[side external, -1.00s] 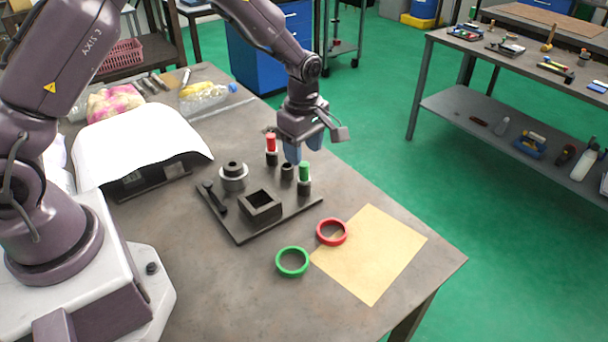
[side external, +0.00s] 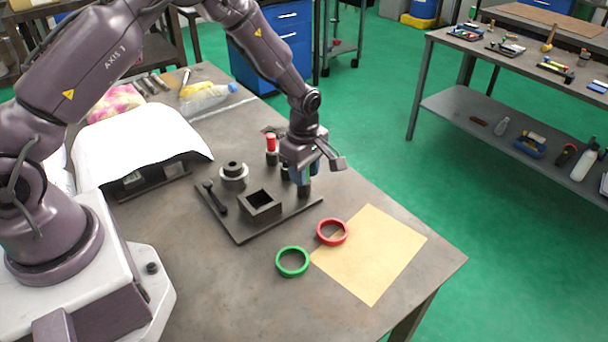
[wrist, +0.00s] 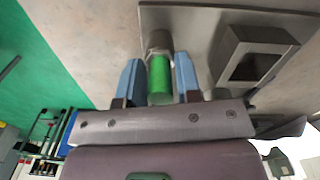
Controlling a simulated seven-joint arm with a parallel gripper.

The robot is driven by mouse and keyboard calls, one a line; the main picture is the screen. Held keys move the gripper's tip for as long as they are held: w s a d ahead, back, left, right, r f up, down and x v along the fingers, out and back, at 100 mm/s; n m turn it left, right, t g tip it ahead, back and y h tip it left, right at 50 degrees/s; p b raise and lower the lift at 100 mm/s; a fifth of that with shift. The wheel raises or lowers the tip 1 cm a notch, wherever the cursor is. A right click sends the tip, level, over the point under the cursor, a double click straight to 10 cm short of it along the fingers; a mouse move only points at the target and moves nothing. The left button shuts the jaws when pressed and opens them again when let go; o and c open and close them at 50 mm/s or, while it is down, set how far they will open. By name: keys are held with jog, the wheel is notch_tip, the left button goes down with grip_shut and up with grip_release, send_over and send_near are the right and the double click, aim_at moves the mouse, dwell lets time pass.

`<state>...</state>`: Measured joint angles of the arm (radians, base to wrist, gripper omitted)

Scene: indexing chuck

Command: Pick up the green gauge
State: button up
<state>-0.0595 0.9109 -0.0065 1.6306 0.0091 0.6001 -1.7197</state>
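The green gauge, a green-topped plug (wrist: 159,75), stands upright at the edge of a dark fixture plate. In the side view only its lower body (side external: 304,190) shows clearly below my gripper. My gripper (wrist: 158,78) is lowered over it, pointing down, with one blue finger on each side of the green top. A narrow gap seems to show between the fingers and the green part, so the gripper looks open around it. In the side view my gripper (side external: 300,176) hides most of the green top.
A red-topped plug (side external: 271,148) stands close behind my gripper. The plate (side external: 240,236) also carries a square hollow block (side external: 261,208), a round chuck (side external: 233,176) and a dark handle (side external: 214,197). A green ring (side external: 292,262), red ring (side external: 332,232) and tan sheet (side external: 375,255) lie in front.

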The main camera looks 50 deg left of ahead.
jog(key=shift+c, duration=0.7)
jog(key=shift+r, duration=0.1)
jog(key=shift+r, duration=0.55)
notch_tip(320, 180, up, 2)
jog(key=shift+r, duration=0.15)
jog(key=s+r, duration=0.9)
jog(key=s, duration=0.4)
jog(key=w+a+f+n, duration=0.2)
jog(key=a+n, duration=0.4)
jog(key=a, duration=0.6)
jog(key=shift+w+a+f, duration=0.15)
jog(key=shift+a, duration=0.05)
